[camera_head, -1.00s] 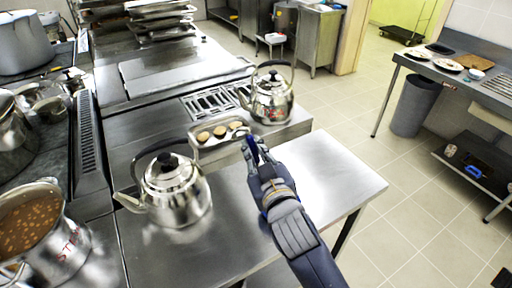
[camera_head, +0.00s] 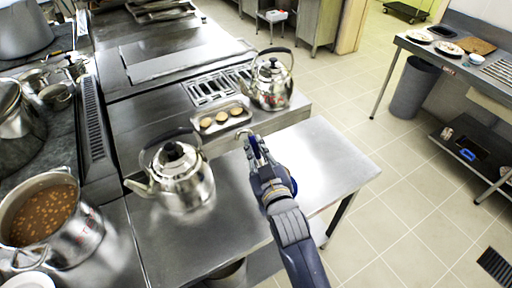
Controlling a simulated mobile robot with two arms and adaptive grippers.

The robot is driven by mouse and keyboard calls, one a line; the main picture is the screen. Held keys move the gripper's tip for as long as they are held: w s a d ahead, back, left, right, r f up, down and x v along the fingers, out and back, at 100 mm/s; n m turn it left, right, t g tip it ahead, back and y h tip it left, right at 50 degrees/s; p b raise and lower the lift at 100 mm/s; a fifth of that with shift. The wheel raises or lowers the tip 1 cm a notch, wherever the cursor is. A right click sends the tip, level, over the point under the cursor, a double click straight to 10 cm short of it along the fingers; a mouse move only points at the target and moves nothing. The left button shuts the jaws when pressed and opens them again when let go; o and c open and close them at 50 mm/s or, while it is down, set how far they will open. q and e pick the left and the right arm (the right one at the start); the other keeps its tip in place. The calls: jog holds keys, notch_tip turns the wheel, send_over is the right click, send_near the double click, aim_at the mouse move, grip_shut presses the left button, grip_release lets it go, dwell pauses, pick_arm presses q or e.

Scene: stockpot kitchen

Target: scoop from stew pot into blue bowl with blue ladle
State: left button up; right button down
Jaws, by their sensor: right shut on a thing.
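The stew pot (camera_head: 88,236), a steel pot with red lettering and brown chunky stew inside, stands at the lower left. My right gripper (camera_head: 257,150) is above the steel worktable in the middle, well to the right of the pot. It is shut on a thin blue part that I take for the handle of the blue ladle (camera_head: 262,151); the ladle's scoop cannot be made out. A small light-blue bowl (camera_head: 476,59), likely the blue bowl, sits on the far right table, away from the gripper. My left gripper is not in view.
One kettle (camera_head: 181,184) stands on the worktable left of my gripper, another (camera_head: 271,86) behind it. A tray (camera_head: 222,118) with several round pieces lies between them. The worktable's right part (camera_head: 325,158) is clear. A white dish (camera_head: 28,281) shows at bottom left.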

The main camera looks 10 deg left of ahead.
jog(key=shift+f+b, duration=0.55)
jog(key=shift+f, duration=0.15)
jog(key=shift+w+d+r+p, duration=0.15)
jog(key=shift+d+r+p, duration=0.1)
jog(key=shift+r+p, duration=0.15)
jog(key=w+d+r+m+b, duration=0.1)
jog(key=w+d+m+b, duration=0.45)
jog(key=d+m, duration=0.6)
jog(key=w+d+f+m+y+b, duration=0.1)
jog(key=w+d+f+m+b, duration=0.2)
jog(key=d+f+m+b, duration=0.2)
jog(key=w+d+f+m+b, duration=0.3)
jog(key=d+f+m+b, duration=0.2)
jog(key=d+f+b, duration=0.5)
jog(key=shift+w+d+y, duration=0.2)
jog(key=shift+d+y, duration=0.1)
jog(key=shift+y, duration=0.1)
dwell(0.6)
